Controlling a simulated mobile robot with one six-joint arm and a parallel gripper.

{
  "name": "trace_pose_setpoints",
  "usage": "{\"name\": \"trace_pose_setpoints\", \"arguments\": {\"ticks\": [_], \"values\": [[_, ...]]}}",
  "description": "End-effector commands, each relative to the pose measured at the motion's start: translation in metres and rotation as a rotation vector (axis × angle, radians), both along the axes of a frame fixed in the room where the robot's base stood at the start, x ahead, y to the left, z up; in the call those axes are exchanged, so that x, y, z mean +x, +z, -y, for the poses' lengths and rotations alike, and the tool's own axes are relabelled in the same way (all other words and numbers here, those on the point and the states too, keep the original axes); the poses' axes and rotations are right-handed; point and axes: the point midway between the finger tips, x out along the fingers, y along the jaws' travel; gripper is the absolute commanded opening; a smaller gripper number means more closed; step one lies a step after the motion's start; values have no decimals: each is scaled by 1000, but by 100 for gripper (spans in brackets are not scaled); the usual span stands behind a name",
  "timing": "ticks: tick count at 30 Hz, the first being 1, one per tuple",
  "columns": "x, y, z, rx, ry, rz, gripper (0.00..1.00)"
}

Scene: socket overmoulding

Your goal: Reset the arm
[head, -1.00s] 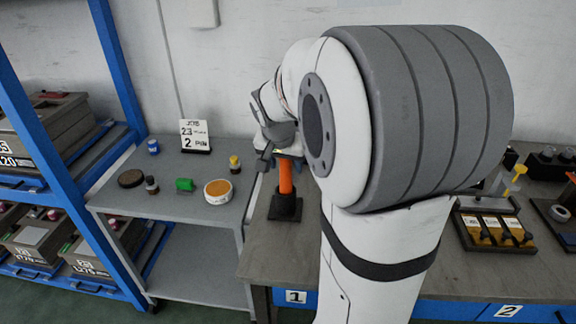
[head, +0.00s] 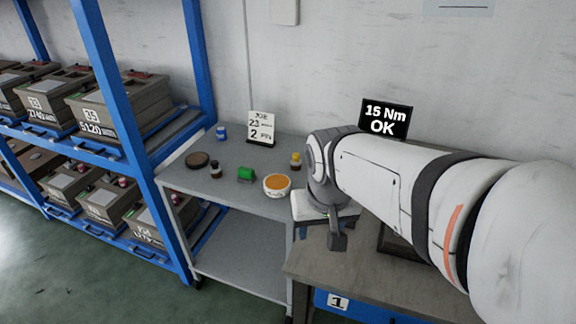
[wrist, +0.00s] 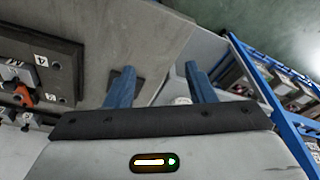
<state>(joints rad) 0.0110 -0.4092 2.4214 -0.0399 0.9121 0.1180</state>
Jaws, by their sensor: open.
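My gripper (wrist: 160,78) shows in the wrist view with its two blue fingers spread apart and nothing between them. Past the fingers lie the grey bench top (wrist: 150,40) and a lighter surface. In the head view my white and grey arm (head: 385,185) reaches in from the right over the workbench (head: 330,265). Its wrist end is above the bench's left end, beside the grey side table (head: 225,215).
A blue rack (head: 120,155) with grey boxes stands at the left. A dark numbered fixture (wrist: 40,65) lies left in the wrist view. A "15 Nm OK" display (head: 386,118) stands behind my arm.

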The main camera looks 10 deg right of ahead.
Motion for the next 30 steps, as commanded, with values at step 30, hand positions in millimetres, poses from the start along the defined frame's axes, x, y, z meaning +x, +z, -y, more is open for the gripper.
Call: {"name": "trace_pose_setpoints", "arguments": {"ticks": [30], "values": [[-27,35,-9,8,112,1,50]]}}
